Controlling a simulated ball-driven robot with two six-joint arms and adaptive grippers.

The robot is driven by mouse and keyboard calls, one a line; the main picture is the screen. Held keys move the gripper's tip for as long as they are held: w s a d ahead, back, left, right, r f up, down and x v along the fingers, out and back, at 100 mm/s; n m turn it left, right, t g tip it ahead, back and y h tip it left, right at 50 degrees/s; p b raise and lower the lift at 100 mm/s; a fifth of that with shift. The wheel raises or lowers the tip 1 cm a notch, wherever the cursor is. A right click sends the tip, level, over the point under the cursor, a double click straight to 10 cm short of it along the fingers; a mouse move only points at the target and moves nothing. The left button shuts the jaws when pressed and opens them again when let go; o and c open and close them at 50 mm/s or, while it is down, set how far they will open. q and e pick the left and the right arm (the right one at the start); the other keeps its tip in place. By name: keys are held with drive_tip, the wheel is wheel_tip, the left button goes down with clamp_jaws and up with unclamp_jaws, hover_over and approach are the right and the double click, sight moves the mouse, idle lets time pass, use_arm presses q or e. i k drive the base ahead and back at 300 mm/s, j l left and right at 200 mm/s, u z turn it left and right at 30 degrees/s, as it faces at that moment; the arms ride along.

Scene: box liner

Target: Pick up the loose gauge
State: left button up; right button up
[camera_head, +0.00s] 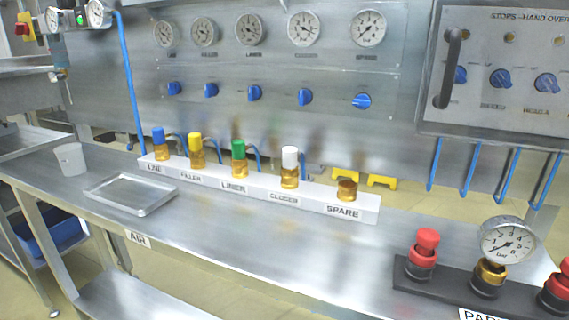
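A loose round gauge (507,241) with a white dial and steel rim stands upright on a brass fitting (489,276). The fitting sits on a dark strip (447,287) at the right front of the steel bench. The dial faces me, tilted slightly in the picture. A red-capped fitting (425,249) stands to its left and another red-capped fitting (557,294) to its right, cut by the frame edge. Neither of my grippers shows in this view.
A white rail (259,189) holds several brass fittings, most capped in colour; the SPARE fitting (347,190) has no coloured cap. A shallow metal tray (131,194) and a cup (70,158) stand at left. A panel of mounted gauges (305,29) rises behind. The bench front is clear.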

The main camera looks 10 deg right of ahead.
sight(503, 240)
drive_tip(key=z, duration=1.4)
drive_tip(key=j, duration=0.05)
